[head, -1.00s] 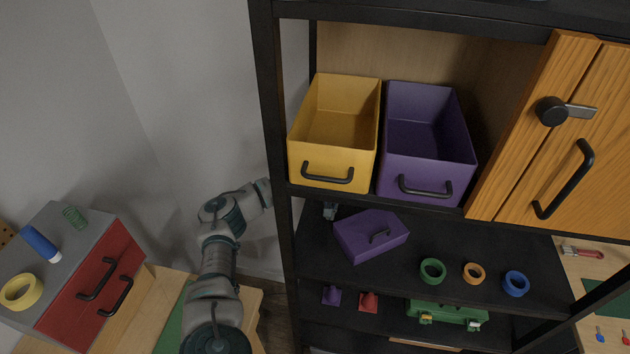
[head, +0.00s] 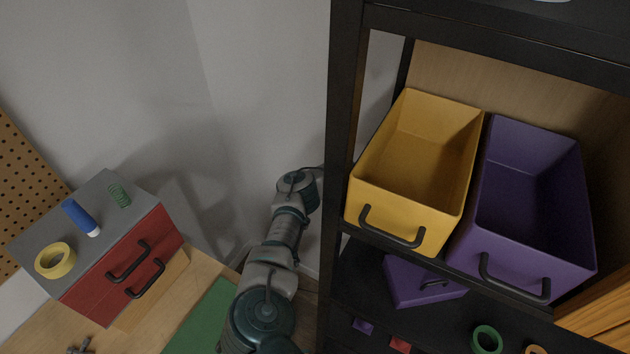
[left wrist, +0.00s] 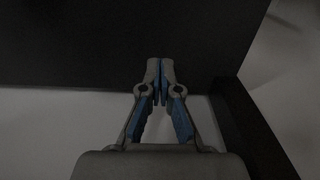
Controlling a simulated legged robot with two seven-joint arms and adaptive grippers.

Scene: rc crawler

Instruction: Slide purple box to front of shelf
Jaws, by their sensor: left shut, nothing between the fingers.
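A small purple box (head: 420,281) with a dark handle lies on the middle black shelf, partly hidden by the upper shelf edge and yellow bin. A larger open purple bin (head: 522,258) stands on the shelf above. My left arm reaches up from below to the left shelf post, and its gripper is hidden in the head view. In the left wrist view, my left gripper (left wrist: 160,70) is shut and empty, its tips against the backdrop of a dark flat surface. No purple box shows in that view. My right gripper is not in view.
An open yellow bin (head: 408,190) stands left of the purple bin. The black shelf post (head: 344,150) is beside my left arm. A green ring (head: 487,339) and small red and purple pieces sit lower. A red-drawer cabinet (head: 125,262) stands on the bench at left.

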